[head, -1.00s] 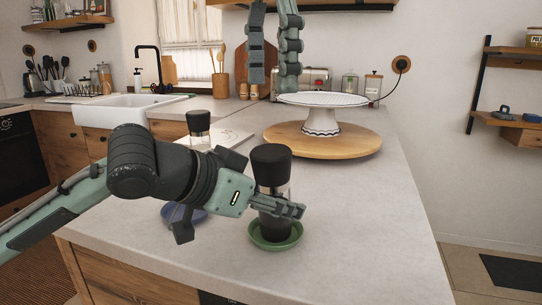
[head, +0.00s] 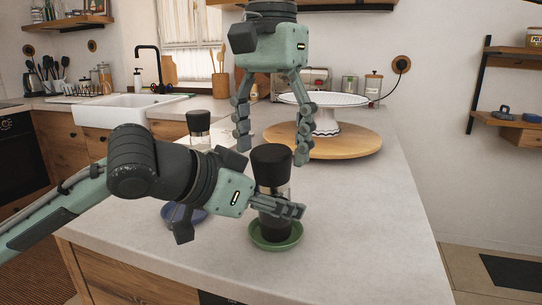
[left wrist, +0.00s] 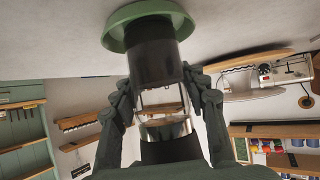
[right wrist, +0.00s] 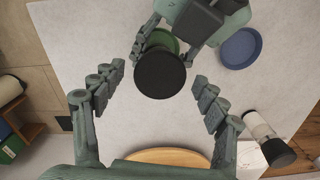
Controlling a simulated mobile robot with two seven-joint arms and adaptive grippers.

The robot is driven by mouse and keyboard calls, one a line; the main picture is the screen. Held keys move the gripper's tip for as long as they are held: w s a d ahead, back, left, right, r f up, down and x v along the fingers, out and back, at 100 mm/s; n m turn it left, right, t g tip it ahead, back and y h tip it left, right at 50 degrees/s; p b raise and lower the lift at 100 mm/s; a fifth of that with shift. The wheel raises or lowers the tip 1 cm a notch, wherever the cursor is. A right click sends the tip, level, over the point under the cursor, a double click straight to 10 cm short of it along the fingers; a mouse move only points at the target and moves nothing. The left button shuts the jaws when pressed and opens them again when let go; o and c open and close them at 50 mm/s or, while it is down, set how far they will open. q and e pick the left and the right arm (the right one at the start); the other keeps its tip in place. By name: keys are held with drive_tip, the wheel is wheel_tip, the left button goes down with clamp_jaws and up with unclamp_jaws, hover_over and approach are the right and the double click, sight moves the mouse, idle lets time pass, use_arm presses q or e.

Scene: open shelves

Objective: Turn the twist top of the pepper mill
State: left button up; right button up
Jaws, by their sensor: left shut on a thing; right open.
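The pepper mill (head: 270,170) has a black top, a clear middle and a black base, and it stands upright on a green saucer (head: 276,244). My left gripper (head: 298,209) is shut on the mill's lower body; the left wrist view also shows its fingers (left wrist: 160,95) around the mill. My right gripper (head: 272,153) is open and empty, pointing down above the mill's top. In the right wrist view the round black top (right wrist: 160,73) lies between and beyond the open fingers, apart from both.
A second mill (head: 198,125) stands behind my left arm, near an open book (head: 232,136). A blue saucer (head: 184,214) lies left of the green one. A white cake stand (head: 325,118) on a round wooden board (head: 350,148) stands behind. The counter's right side is clear.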

drive_tip(key=shift+f, duration=1.15)
drive_tip(key=c, duration=1.2)
drive_tip(key=shift+m, duration=0.4)
